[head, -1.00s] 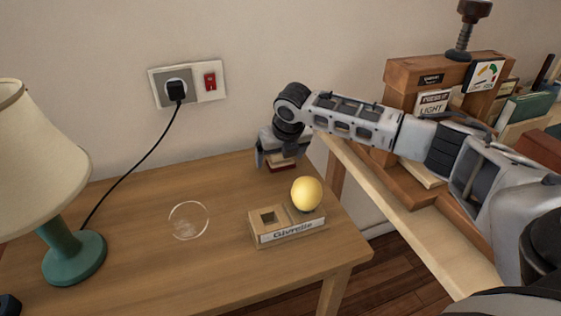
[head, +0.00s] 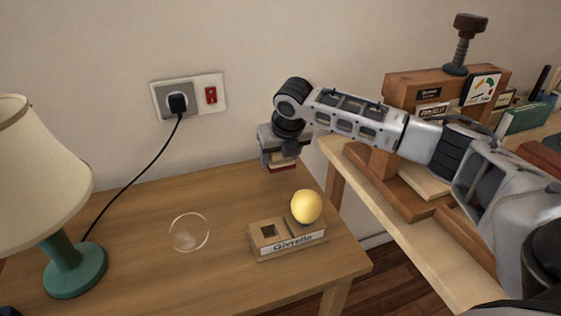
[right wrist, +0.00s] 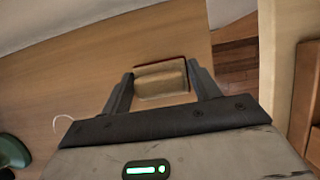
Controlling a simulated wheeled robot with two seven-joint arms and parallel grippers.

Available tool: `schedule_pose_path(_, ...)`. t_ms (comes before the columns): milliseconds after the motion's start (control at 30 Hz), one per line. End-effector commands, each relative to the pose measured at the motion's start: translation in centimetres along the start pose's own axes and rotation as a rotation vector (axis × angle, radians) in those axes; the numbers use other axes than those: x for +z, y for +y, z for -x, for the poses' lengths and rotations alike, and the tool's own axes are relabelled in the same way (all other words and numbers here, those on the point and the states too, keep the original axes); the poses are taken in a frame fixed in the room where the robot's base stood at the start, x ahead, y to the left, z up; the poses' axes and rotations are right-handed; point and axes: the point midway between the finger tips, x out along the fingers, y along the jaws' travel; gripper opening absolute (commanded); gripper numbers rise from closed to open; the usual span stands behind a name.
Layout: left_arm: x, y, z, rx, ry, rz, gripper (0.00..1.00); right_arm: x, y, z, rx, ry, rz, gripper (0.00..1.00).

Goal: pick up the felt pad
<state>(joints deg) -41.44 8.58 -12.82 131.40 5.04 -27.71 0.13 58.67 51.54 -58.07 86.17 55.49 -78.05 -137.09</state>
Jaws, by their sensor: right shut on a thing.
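The felt pad (head: 283,168) is a small block with a tan upper part and a dark red lower layer. It is at the back right corner of the wooden table, below my right gripper (head: 281,160). In the right wrist view the pad (right wrist: 161,80) sits between the two fingers of my right gripper (right wrist: 162,88), which is shut on it. The fingers hide part of its sides. I cannot tell whether its underside touches the table. My left gripper is not in view.
On the table (head: 140,215) stand a holder labelled "Givrelle" (head: 290,246) with a yellow ball (head: 306,206), a clear round disc (head: 188,232) and a teal lamp (head: 75,270). A shelf (head: 385,215) with books and a wooden press is at right. The wall is close behind.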

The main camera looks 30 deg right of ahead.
Motion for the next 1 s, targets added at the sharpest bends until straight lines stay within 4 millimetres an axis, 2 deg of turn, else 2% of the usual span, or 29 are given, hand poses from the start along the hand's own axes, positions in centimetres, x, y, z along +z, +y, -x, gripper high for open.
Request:
schedule_pose_path(33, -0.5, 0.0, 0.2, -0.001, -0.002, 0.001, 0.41, -0.3, 0.3, 1.8, 0.001, -0.003, 0.005, 0.38)
schedule_pose_path(200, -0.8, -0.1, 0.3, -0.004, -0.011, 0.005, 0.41, -1.8, 1.4, 6.9, 0.001, -0.003, 0.005, 0.38)
schedule_pose_path(400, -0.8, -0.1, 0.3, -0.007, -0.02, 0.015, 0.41, -5.5, 2.9, 10.3, 0.0, -0.001, 0.006, 0.38)
schedule_pose_path(633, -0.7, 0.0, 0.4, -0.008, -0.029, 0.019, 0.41, -7.7, 3.9, 12.6, -0.001, 0.002, 0.002, 0.38)
schedule_pose_path(1000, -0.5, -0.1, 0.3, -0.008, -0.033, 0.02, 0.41, -8.3, 4.1, 13.1, -0.001, 0.001, 0.0, 0.38)
